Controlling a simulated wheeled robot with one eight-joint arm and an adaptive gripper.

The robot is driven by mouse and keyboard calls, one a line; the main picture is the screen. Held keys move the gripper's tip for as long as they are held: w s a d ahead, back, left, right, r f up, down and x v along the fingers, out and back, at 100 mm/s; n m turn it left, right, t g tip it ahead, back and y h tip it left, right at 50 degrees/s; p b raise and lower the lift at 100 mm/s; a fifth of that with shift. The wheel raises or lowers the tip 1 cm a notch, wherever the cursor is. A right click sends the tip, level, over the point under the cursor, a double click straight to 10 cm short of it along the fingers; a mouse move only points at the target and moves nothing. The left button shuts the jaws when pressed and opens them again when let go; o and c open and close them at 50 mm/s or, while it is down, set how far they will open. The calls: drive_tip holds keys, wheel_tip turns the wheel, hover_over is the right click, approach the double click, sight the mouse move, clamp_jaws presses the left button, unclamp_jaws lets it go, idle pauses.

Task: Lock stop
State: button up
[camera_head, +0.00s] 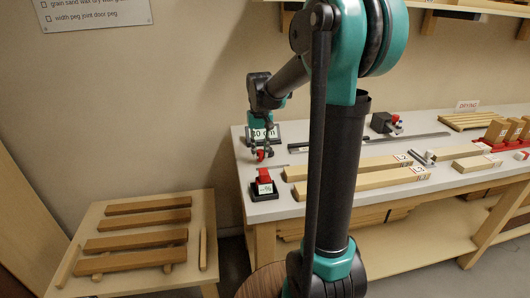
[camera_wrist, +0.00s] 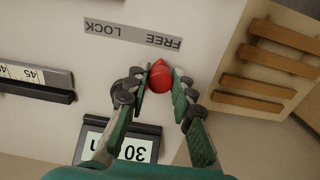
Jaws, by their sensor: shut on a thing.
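A red knob (camera_wrist: 161,78) with a narrow tip sits on the pale bench top beside a grey strip lettered FREE and LOCK (camera_wrist: 133,35), upside down in the wrist view. The knob's tip points toward the strip, nearer the FREE end. My gripper (camera_wrist: 161,86) has one finger on each side of the knob and is shut on it. In the head view my gripper (camera_head: 262,152) reaches down at the bench's left end, with the red knob (camera_head: 260,156) small and partly hidden at its fingertips.
A sign reading 30 cm (camera_head: 265,132) stands close behind my gripper. A red and black device marked % (camera_head: 264,186) is in front of it. A scale marked 45 (camera_wrist: 38,80) lies nearby. Long boards (camera_head: 350,168) lie to the right; slats (camera_head: 135,239) lie on a low table.

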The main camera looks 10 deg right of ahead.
drive_tip(key=shift+o, duration=0.2)
drive_tip(key=shift+s+d, duration=0.25)
drive_tip(key=shift+d, duration=0.25)
drive_tip(key=shift+s+d, duration=0.2)
drive_tip(key=shift+d, duration=0.25)
drive_tip(key=shift+c, duration=0.2)
drive_tip(key=shift+s+d, duration=0.2)
drive_tip(key=shift+d, duration=0.8)
drive_tip(key=shift+o, duration=0.2)
drive_tip(key=shift+d, duration=0.1)
drive_tip(key=shift+w+d, duration=0.1)
drive_tip(key=shift+d, duration=0.85)
drive_tip(key=shift+c, duration=0.2)
